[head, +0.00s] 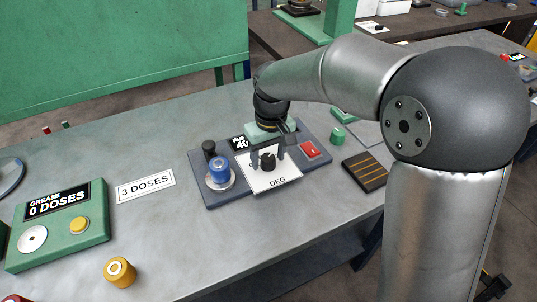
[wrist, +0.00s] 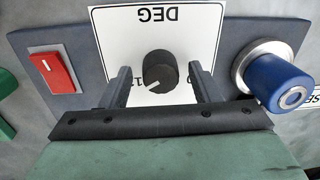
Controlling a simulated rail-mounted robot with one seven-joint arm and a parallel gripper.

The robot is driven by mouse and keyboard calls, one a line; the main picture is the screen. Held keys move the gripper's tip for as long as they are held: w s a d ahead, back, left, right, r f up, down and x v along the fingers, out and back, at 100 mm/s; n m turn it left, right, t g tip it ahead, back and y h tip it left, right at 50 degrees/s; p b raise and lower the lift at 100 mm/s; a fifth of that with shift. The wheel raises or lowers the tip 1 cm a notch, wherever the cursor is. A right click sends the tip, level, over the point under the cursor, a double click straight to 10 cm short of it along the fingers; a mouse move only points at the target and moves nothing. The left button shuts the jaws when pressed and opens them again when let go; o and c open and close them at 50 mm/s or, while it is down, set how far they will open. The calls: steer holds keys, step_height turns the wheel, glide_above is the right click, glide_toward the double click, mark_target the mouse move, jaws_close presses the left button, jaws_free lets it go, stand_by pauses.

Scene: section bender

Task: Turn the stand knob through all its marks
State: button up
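The stand knob is a black round knob (wrist: 159,71) with a white pointer line, on a white plate marked DEG (wrist: 110,35). In the wrist view the picture is upside down and the pointer aims down and to the left. The knob also shows in the head view (head: 267,161). My gripper (wrist: 159,85) is open, one finger on each side of the knob, with a visible gap to it on both sides. The plate's scale marks are mostly hidden behind the fingers and gripper body.
The blue-grey panel (head: 215,195) also carries a blue knob (head: 219,170), a black knob (head: 209,149), a red switch (head: 309,150) and a small display. A green grease box (head: 60,250) reading 0 DOSES, a 3 DOSES card (head: 145,187) and a yellow cylinder (head: 119,271) stand to the left.

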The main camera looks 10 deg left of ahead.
mark_target(272, 156)
steer(key=shift+r, duration=0.1)
step_height(272, 156, up, 17)
steer(key=p, duration=0.1)
steer(key=shift+w+d, duration=0.25)
steer(key=shift+d, duration=0.05)
steer(key=shift+r, duration=0.1)
steer(key=s+d+f+m+p, duration=0.1)
steer(key=s+d+f+m, duration=0.2)
steer(key=d, duration=0.6)
steer(key=s+d+f+m+p, duration=0.2)
steer(key=s+d, duration=0.3)
steer(key=d, duration=0.3)
steer(key=s+d+f+m, duration=0.3)
steer(key=s+d+f, duration=0.4)
steer(key=s, duration=0.4)
steer(key=shift+d+f+t+p, duration=0.2)
steer(key=shift+d+t+p, duration=0.15)
steer(key=shift+d, duration=0.3)
